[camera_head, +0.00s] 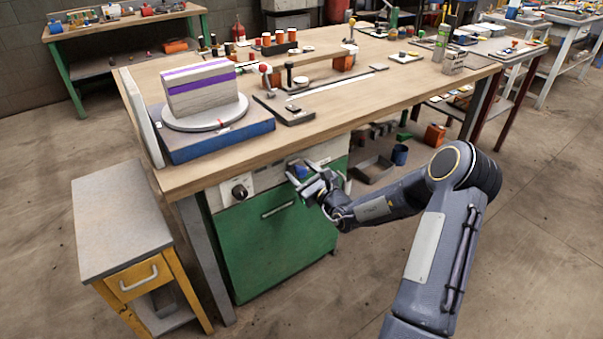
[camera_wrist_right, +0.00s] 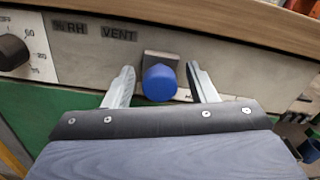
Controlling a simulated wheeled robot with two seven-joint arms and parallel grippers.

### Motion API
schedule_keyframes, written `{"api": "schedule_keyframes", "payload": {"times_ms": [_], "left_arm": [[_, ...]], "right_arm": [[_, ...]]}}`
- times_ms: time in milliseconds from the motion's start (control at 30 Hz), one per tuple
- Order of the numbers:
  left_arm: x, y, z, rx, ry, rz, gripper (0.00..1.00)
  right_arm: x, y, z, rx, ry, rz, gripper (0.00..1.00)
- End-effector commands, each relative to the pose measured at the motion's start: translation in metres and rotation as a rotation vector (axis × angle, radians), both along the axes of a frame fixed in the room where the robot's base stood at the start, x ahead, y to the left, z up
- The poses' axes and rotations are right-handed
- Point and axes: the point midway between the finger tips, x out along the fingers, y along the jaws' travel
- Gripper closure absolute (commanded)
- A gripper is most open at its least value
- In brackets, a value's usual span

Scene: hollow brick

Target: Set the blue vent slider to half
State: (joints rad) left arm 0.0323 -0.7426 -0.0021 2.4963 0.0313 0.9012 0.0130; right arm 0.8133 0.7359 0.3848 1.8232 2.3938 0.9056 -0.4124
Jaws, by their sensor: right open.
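The blue vent slider (camera_wrist_right: 160,82) is a knob on a grey block on the pale front panel (camera_wrist_right: 228,52), right of and below the "VENT" label (camera_wrist_right: 118,33) in the right wrist view. My right gripper (camera_wrist_right: 163,80) is open, with one finger on each side of the slider; a gap shows on both sides. In the head view my right gripper (camera_head: 305,172) is at the panel above the green cabinet door, and the blue slider (camera_head: 301,170) shows partly between its fingers. The slider's track and scale are mostly hidden. My left gripper is out of view.
A black and white dial (camera_head: 239,191) is on the panel left of the slider, beside the "%RH" label. The wooden bench top (camera_head: 350,115) overhangs the panel closely. A green door (camera_head: 275,240) with a handle is below. A grey-topped cabinet (camera_head: 120,220) stands left.

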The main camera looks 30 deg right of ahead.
Motion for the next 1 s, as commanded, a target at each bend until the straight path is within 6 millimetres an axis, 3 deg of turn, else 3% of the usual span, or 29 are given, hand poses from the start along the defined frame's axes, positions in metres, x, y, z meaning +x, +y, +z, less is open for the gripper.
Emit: {"api": "schedule_keyframes", "payload": {"times_ms": [133,533,733,1000], "left_arm": [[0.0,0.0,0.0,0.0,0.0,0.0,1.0],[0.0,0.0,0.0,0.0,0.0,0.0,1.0],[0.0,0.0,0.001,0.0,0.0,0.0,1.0],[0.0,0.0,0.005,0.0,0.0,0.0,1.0]], "right_arm": [[0.0,0.0,0.0,0.0,0.0,0.0,0.48],[0.0,0.0,0.0,0.0,-0.001,0.001,1.0],[0.0,-0.005,0.001,0.0,-0.001,-0.001,1.0],[0.004,-0.053,0.001,-0.002,-0.003,-0.002,1.0]]}}
